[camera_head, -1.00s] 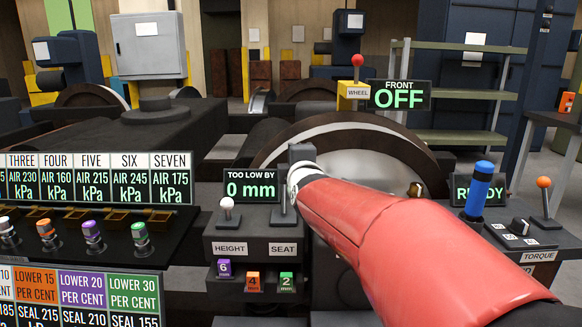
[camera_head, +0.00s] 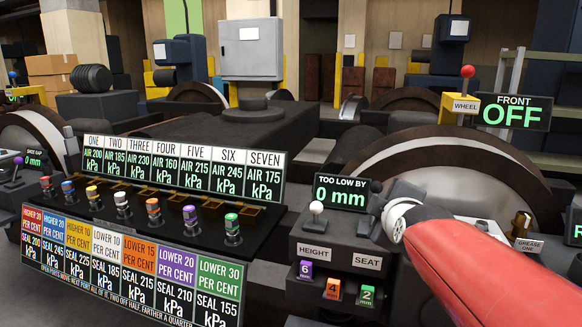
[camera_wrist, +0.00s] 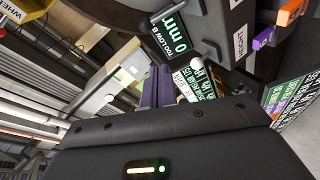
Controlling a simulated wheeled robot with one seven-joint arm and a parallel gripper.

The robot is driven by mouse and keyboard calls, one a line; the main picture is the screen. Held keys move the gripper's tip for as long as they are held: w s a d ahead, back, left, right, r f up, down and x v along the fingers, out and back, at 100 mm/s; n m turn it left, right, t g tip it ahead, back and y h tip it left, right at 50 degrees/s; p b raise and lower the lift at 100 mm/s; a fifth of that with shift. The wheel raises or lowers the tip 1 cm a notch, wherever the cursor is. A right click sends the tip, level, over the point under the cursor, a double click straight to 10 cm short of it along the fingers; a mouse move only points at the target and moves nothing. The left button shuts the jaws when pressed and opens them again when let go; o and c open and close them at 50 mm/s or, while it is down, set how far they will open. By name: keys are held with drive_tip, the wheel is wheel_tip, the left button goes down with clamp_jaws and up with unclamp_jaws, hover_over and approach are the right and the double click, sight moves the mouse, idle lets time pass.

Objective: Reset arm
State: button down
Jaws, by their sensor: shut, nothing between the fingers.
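My red arm comes in from the lower right in the head view. My gripper (camera_head: 378,202) is at its end, shut and empty, over the right part of the dark control box with the HEIGHT and SEAT labels (camera_head: 367,261). It partly covers the SEAT lever; I cannot tell whether it touches it. The white-knobbed HEIGHT lever (camera_head: 316,210) stands upright to its left. The "TOO LOW BY 0 mm" display (camera_head: 341,193) is just behind the gripper.
A sloped panel (camera_head: 130,283) with several coloured knobs and pressure labels lies left. A red-knobbed WHEEL lever (camera_head: 467,85) and the "FRONT OFF" display (camera_head: 513,112) stand at the right. A large wheel (camera_head: 450,165) is behind the gripper.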

drive_tip(key=s+a+f+m+g, duration=0.2)
drive_tip(key=s+f+m+g, duration=0.2)
drive_tip(key=s, duration=0.7)
drive_tip(key=s+a+f+m+g+y, duration=0.1)
drive_tip(key=s+f+m+g, duration=0.3)
drive_tip(key=s+f+m, duration=0.4)
drive_tip(key=s+a+f, duration=0.1)
drive_tip(key=s+f, duration=0.2)
drive_tip(key=s, duration=0.1)
drive_tip(key=shift+a+f+g, duration=0.25)
drive_tip(key=shift+f+g, duration=0.05)
drive_tip(key=shift+f, duration=0.1)
drive_tip(key=c, duration=2.1)
unclamp_jaws()
drive_tip(key=shift+c, duration=0.2)
